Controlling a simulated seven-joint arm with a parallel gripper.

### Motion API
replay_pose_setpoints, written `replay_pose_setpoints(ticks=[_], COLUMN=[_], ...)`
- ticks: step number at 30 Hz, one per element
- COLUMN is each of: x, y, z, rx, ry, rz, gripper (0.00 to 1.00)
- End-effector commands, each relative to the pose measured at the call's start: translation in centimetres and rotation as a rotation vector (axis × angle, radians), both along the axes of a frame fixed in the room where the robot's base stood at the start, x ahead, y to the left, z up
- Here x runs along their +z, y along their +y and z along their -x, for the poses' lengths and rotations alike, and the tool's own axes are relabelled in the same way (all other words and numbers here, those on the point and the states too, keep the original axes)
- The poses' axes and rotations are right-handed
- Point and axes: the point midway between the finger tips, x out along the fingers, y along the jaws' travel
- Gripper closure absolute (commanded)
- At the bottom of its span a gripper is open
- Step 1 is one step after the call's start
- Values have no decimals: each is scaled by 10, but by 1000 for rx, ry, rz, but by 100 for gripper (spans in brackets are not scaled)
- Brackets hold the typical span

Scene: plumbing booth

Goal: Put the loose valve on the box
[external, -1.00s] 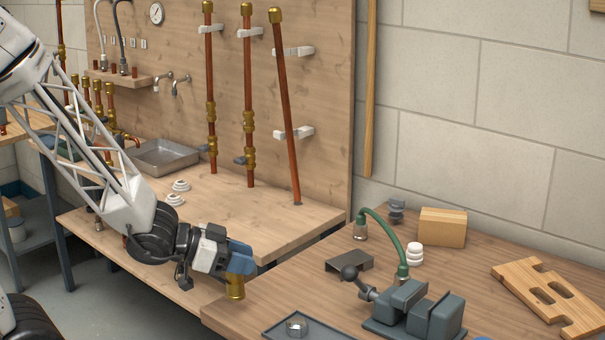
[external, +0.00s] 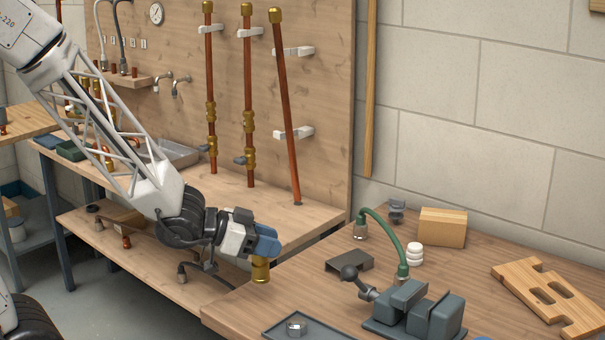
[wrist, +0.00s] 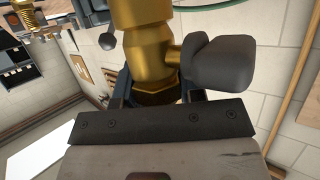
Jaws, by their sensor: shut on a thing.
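The loose valve (external: 260,271) is brass and hangs below the fingers of my gripper (external: 264,246) in the external view, near the left edge of the right-hand table. My gripper is shut on it. In the wrist view the brass valve (wrist: 150,50) fills the top middle between the fingers, with its grey handle (wrist: 225,63) sticking out to the right. The box (external: 442,227) is a light wooden block at the back of the right-hand table, well to the right of my gripper and apart from it.
A green hose (external: 385,222) arches left of the box, beside white rings (external: 414,253). A grey vise (external: 412,315), dark bracket (external: 349,262) and tray (external: 285,332) stand nearer. A slotted board (external: 550,292) lies at right. Copper pipes (external: 285,110) rise behind.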

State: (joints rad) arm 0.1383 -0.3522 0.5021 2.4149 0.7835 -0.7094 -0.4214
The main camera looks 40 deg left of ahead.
Motion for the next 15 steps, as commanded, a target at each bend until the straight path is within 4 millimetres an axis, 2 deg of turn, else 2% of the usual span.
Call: replay_pose_setpoints(ticks=[1, 15], x=[3, 32], y=[-3, -41], z=[-15, -153], rx=[4, 59], ry=[-1, -5], rz=[-1, -8], gripper=[95, 95])
